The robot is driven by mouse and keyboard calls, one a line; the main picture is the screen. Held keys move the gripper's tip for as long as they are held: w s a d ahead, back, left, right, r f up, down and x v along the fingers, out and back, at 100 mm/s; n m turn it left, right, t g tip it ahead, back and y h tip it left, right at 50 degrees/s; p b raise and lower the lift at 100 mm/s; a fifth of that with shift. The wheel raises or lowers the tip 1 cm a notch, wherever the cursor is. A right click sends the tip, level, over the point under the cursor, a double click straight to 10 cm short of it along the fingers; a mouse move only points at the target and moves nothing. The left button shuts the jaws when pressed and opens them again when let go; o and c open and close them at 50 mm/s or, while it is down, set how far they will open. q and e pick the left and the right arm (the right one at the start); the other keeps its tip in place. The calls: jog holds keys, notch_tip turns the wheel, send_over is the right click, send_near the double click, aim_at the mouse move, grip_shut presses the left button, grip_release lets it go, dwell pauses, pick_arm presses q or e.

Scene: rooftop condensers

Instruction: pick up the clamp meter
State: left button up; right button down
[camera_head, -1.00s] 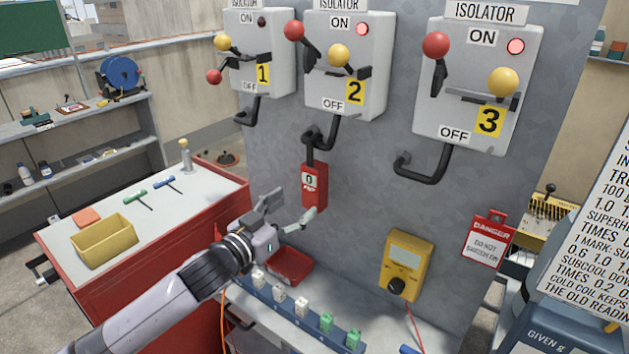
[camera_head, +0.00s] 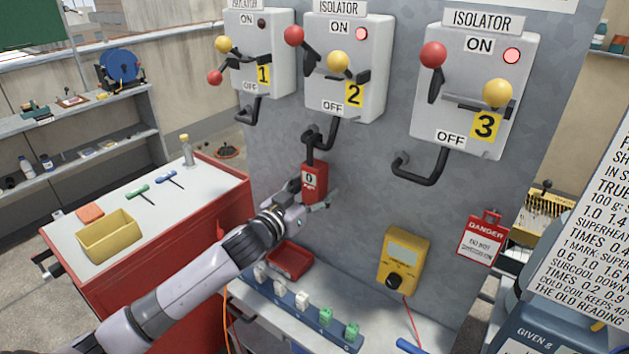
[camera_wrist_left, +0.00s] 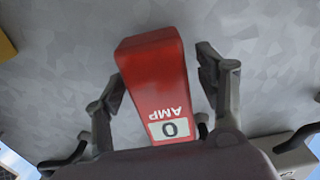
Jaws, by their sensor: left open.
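The clamp meter (camera_head: 313,181) is a red block with a white "0" label, below isolator 2 on the grey panel. A dark hook-shaped piece shows at its top. My left gripper (camera_head: 314,194) is at the meter, with one finger on each side of its lower part. In the left wrist view the red meter (camera_wrist_left: 158,85) stands between the two spread fingers, with a visible gap on the right; its "0 AMP" label appears upside down. My left gripper is open. My right gripper is in neither view.
A yellow meter (camera_head: 403,261) and a red danger tag (camera_head: 481,240) are right of the clamp meter. A red tray (camera_head: 289,260) and a blue rail (camera_head: 290,312) with white and green pieces lie on the shelf below. Isolator 2 (camera_head: 345,66) is above.

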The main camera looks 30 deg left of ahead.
pick_arm(q)
jog(key=shift+c, duration=0.2)
jog(key=c, duration=1.4)
